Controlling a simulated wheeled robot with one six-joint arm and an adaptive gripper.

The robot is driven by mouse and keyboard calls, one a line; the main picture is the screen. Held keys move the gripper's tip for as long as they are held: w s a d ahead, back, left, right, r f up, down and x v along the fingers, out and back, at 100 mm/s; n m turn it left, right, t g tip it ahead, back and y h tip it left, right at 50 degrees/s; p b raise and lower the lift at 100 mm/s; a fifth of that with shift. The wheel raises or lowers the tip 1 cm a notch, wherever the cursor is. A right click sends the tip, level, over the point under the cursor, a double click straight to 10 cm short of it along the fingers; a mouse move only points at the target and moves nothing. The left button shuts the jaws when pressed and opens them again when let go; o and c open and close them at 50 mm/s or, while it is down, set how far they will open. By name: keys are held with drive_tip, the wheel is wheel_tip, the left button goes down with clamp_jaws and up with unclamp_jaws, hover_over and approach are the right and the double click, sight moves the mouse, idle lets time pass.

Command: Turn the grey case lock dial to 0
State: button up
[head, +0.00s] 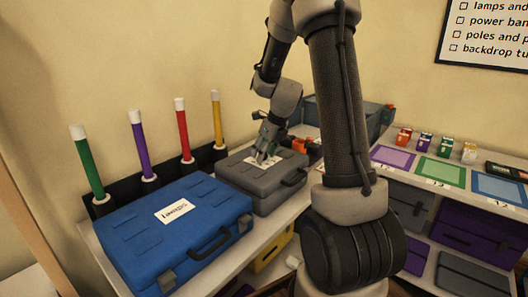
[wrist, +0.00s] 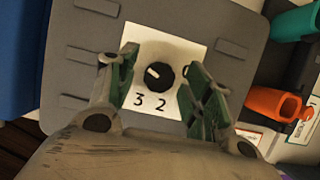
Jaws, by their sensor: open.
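The grey case (head: 282,190) lies on the shelf beside the blue case, and its lid also fills much of the wrist view (wrist: 225,22). On it is a white label (wrist: 150,38) with a black round dial (wrist: 161,77). The dial's white mark points to the upper left in the wrist view. The digits 3 and 2 show below the dial; another mark at its right is partly hidden by a finger. My gripper (wrist: 161,62) is open, with one finger on each side of the dial and gaps visible. It also shows over the case in the head view (head: 266,150).
A blue case (head: 150,232) stands at left. Green, purple, red and yellow sticks (head: 183,130) stand behind the cases. Colored mats (head: 441,170) cover the right shelf.

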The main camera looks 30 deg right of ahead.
drive_tip(key=c, duration=1)
